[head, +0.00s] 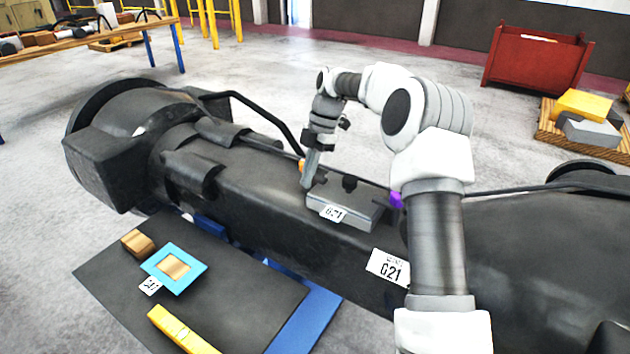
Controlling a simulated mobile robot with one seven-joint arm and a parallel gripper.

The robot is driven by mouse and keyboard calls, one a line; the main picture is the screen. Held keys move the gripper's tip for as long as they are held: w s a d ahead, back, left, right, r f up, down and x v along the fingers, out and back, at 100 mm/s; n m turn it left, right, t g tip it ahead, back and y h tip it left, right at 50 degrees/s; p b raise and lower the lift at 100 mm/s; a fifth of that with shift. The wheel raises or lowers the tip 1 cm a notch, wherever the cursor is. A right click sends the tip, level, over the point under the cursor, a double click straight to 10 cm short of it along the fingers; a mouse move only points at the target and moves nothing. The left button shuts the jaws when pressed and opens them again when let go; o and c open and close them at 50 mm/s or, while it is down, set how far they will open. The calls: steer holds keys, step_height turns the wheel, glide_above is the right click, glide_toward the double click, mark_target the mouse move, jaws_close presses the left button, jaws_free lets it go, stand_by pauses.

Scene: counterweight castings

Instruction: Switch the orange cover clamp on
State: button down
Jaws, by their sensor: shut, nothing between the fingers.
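A small orange part, which looks like the orange cover clamp (301,165), shows just behind and left of my gripper. Most of it is hidden, so I cannot tell its setting. My gripper (307,184) points down, shut and empty, at the left end of a grey box-like cover (350,208) with a G21 tag. The cover sits on top of a large black casting (260,190). I cannot tell whether the fingertips touch the clamp or the cover.
A purple part (396,200) shows at the cover's right end, partly behind my arm. A black bent pipe (265,115) rises behind the gripper. A dark mat (235,300) in front holds a blue frame (194,258), a wooden block (137,242) and a yellow bar (183,329).

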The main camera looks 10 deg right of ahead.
steer(key=w+v, duration=0.1)
steer(key=v, duration=0.7)
steer(key=shift+r, duration=0.25)
steer(key=shift+a, duration=0.1)
steer(key=s+a+r+m+t+h, duration=0.2)
steer(key=s+r+m, duration=0.35)
steer(key=s, duration=0.35)
steer(key=s+a+r+m+t+h, duration=0.1)
steer(key=s+a+r+m+t, duration=0.15)
steer(key=s+r+m, duration=0.5)
steer(key=s+d+f+m+t+b, duration=0.1)
steer(key=s+f+m, duration=0.4)
steer(key=s, duration=0.5)
steer(key=s+d+f+m+t, duration=0.1)
steer(key=s+f+m, duration=0.3)
steer(key=s, duration=0.6)
steer(key=shift+s+f+m+t+b, duration=0.35)
steer(key=shift+f+m, duration=0.05)
steer(key=shift+f, duration=0.25)
